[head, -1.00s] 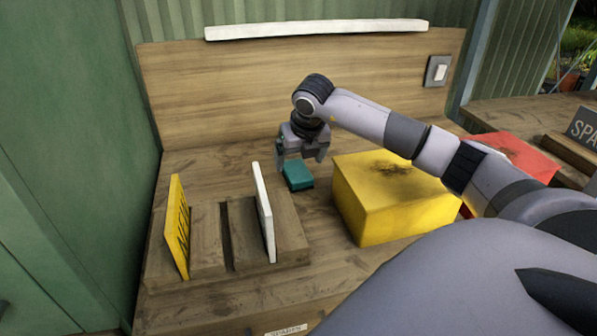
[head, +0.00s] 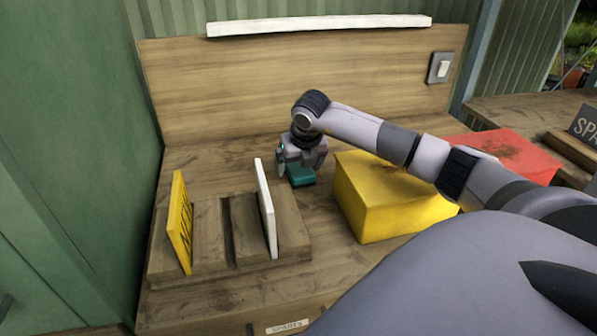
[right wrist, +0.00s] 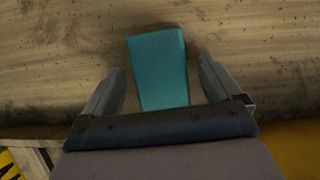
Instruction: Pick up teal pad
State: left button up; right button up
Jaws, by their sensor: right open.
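The teal pad (head: 300,177) lies flat on the wooden bench, between the slotted wooden rack and the yellow box. My right gripper (head: 300,172) is over it from above, with its fingers pointing down. In the right wrist view the teal pad (right wrist: 158,66) sits between the two open fingers of my right gripper (right wrist: 160,85), with a gap on each side. The pad's far end reaches beyond the fingertips. My left gripper is not in view.
The yellow box (head: 385,205) stands close to the right of the pad. The wooden rack (head: 212,225) holds a yellow sign (head: 181,220) and a white panel (head: 266,208). A red box (head: 510,150) is farther right. Bare bench (head: 220,165) lies left of the gripper.

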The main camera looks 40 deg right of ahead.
aim_at(298, 167)
jog(key=shift+c, duration=0.3)
jog(key=c, duration=1)
notch_tip(298, 167, up, 20)
jog(key=shift+r, duration=0.25)
jog(key=o, duration=0.5)
jog(key=c, duration=0.4)
jog(key=shift+a+f, duration=0.1)
